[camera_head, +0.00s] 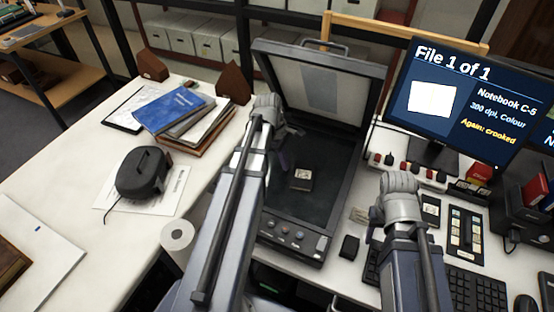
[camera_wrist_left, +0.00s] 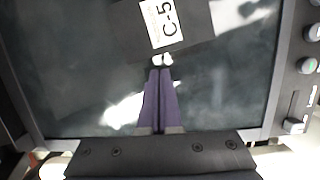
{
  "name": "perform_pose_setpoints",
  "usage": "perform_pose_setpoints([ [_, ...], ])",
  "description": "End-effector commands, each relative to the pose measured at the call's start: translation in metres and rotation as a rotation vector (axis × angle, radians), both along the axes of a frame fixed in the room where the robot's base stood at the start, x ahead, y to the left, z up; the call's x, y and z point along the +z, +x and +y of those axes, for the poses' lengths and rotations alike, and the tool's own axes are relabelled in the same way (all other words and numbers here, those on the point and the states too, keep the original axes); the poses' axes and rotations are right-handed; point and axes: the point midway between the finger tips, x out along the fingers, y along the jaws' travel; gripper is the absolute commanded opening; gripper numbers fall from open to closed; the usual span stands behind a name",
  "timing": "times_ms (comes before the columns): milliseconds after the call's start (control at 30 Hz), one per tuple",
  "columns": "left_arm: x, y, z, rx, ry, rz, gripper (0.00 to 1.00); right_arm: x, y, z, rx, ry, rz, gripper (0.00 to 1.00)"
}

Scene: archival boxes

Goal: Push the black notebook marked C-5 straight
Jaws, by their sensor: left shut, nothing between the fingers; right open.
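The black notebook (camera_wrist_left: 195,32) lies on the dark scanner glass (camera_wrist_left: 60,85) with its white C-5 label upward. It sits tilted against the scanner's edges in the left wrist view. In the head view the notebook (camera_head: 301,184) is small and dark in the open scanner bed. My left gripper (camera_wrist_left: 162,61) is shut and empty, its white tips at the notebook's near edge, just below the label; whether they touch I cannot tell. The left gripper (camera_head: 283,160) is partly hidden by its wrist in the head view. My right gripper (camera_head: 360,215) is open, right of the scanner.
The scanner lid (camera_head: 318,85) stands raised behind the bed. A monitor (camera_head: 470,100) reads "Again: crooked". A small black box (camera_head: 349,247) and a keyboard (camera_head: 470,290) lie right of the scanner. Books (camera_head: 175,108) and a black case (camera_head: 144,172) lie on the left table.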

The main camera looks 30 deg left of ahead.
Motion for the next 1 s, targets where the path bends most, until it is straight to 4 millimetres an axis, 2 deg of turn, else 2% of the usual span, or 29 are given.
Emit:
perform_pose_setpoints([
  [133, 0.000, 0.000, -0.009, 0.000, 0.000, 0.000, 0.00, 0.000, 0.000, 0.000, 0.000, 0.000, 0.000, 0.50],
  [567, 0.000, 0.001, -0.013, 0.000, 0.001, -0.001, 0.00, 0.000, 0.000, 0.000, 0.000, 0.000, 0.000, 0.50],
  [667, 0.000, 0.001, -0.030, -0.004, 0.001, -0.001, 0.00, 0.000, 0.000, 0.000, 0.000, 0.000, 0.000, 0.50],
  [800, 0.000, 0.003, -0.067, -0.006, 0.001, 0.000, 0.00, 0.000, 0.000, 0.000, 0.000, 0.000, 0.000, 0.50],
  [1000, 0.000, 0.006, -0.109, -0.003, 0.001, -0.001, 0.00, 0.000, 0.000, 0.000, 0.000, 0.000, 0.000, 0.50],
])
